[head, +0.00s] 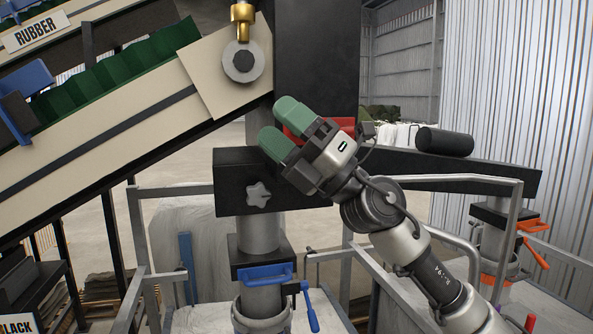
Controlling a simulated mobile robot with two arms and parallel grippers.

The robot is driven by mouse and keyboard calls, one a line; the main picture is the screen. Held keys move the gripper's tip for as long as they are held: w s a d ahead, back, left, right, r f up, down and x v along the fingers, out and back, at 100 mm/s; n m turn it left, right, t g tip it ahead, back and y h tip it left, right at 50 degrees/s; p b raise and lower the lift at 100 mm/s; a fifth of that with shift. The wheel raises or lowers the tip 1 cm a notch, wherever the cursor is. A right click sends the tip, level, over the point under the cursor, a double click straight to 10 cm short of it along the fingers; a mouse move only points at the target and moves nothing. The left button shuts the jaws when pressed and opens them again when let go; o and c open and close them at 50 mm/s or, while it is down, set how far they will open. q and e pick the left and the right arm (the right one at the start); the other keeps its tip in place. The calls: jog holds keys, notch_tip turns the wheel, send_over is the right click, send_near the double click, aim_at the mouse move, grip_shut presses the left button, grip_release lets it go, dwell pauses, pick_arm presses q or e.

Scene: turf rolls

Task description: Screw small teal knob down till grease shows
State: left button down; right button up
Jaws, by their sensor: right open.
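I see no small teal knob in the head view, and no grease shows. A brass fitting (242,22) stands upright above a grey round bearing end (243,62) on the conveyor's side plate. The top of the fitting is cut off by the picture's upper edge. My right gripper (280,127) has green finger pads and is open, with nothing seen between them. It is in front of the dark column, below and to the right of the bearing in the picture. My left gripper is out of view.
A red part (335,126) is partly hidden behind my right gripper. A grey star-shaped knob (258,195) sits on the black crossbeam (500,173). Below are a blue-handled clamp (265,274), an orange-handled clamp (531,229) and grey rails. The sloping conveyor (110,105) fills the upper left.

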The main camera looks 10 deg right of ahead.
notch_tip(320, 180, down, 6)
jog(key=w+d+m+t+h, duration=0.2)
jog(key=m+t+h, duration=0.2)
jog(key=m+t, duration=0.4)
jog(key=shift+f+m, duration=0.2)
jog(key=shift+m, duration=0.8)
jog(key=shift+o, duration=0.4)
jog(key=shift+o, duration=1)
jog(key=shift+f+t, duration=0.1)
jog(key=shift+t, duration=0.2)
